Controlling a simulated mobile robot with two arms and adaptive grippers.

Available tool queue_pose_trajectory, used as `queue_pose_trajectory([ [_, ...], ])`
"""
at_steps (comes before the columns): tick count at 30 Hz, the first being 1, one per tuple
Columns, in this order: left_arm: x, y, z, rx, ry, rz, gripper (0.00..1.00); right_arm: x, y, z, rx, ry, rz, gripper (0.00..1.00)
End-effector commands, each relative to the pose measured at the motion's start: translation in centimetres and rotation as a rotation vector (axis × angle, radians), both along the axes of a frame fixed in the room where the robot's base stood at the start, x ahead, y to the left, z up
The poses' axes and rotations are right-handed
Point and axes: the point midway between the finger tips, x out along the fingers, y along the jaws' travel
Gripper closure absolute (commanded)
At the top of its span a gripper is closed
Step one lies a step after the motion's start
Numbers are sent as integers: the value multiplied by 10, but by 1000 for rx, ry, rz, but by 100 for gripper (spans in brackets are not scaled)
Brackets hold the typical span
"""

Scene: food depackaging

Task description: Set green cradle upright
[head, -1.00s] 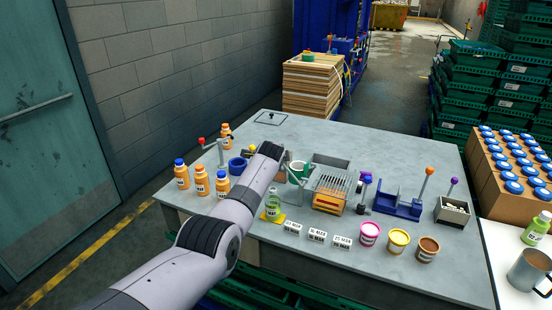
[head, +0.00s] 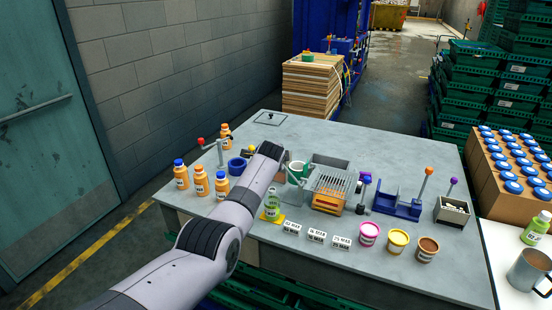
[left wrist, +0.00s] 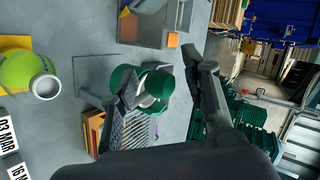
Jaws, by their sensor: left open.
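The green cradle (head: 296,174) is on the grey table, left of the wire rack, partly hidden by my left gripper (head: 288,167). In the left wrist view the cradle (left wrist: 159,83) shows as rounded dark green parts with a pale piece between them. My left gripper (left wrist: 168,66) is open, with its dark fingers on either side of part of the cradle. I cannot tell whether a finger touches it, or exactly how it is tilted. My right gripper is in neither view.
The wire rack (head: 333,181) stands close to the cradle's right. A green bottle (head: 273,205) on a yellow pad stands in front. Orange bottles (head: 201,181) and a blue ring (head: 237,166) are to the left. Small cups (head: 398,241) line the front.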

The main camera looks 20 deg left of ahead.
Motion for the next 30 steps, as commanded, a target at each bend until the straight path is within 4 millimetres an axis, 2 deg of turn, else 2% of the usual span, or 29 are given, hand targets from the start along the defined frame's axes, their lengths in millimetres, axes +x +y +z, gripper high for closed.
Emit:
queue_pose_trajectory([
  [14,-30,-8,20,0,-3,-1,57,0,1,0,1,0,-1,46],
  [30,-85,-23,58,-2,-2,-3,57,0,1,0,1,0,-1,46],
])
